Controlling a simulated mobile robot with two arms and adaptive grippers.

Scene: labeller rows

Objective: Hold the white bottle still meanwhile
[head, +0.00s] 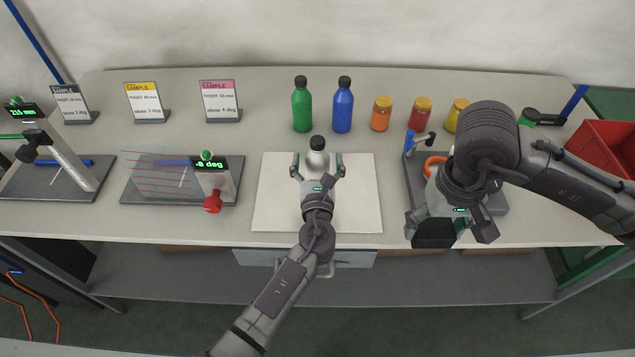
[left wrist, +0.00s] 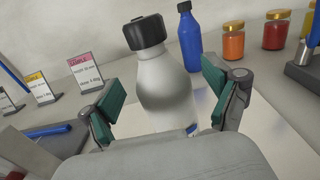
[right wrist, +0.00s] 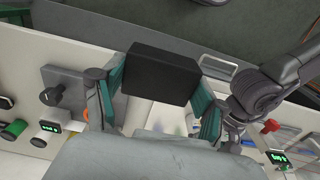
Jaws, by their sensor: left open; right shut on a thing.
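The white bottle (head: 317,159) with a black cap stands on the white mat (head: 275,212); it also shows in the left wrist view (left wrist: 168,95). My left gripper (head: 317,168) is open, with one finger on each side of the bottle. Gaps show between its green pads and the bottle in the left wrist view. My right gripper (head: 450,232) is shut on a black block-shaped thing (right wrist: 162,72), held near the table's front edge. A pale part shows below the block; the rest is hidden by my gripper.
A green bottle (head: 302,106), a blue bottle (head: 342,106) and orange, red and yellow jars stand behind. A grey fixture (head: 495,203) is partly under my right arm. A gauge stand reading -8 deg (head: 215,178) is left of the mat. A red bin (head: 605,148) is far right.

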